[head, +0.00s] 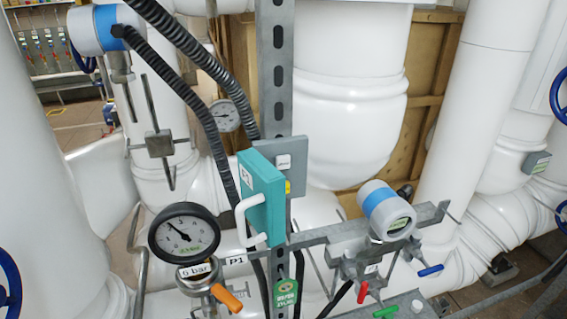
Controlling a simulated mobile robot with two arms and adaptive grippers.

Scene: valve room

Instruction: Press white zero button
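A small white square button (284,162) sits on a grey box (296,175) on the slotted metal post, just behind the top of a teal box. No zero marking can be read on it. A second small white piece (417,305) lies on the grey-green surface at the bottom right; I cannot tell if it is a button. Neither of my grippers shows in the head view.
The teal box (264,200) with a white handle stands in front of the post. A pressure gauge (184,233) with an orange lever (226,298) is left. A blue-white transmitter (386,210) and red (362,292), blue (431,270) and green (385,312) levers are right.

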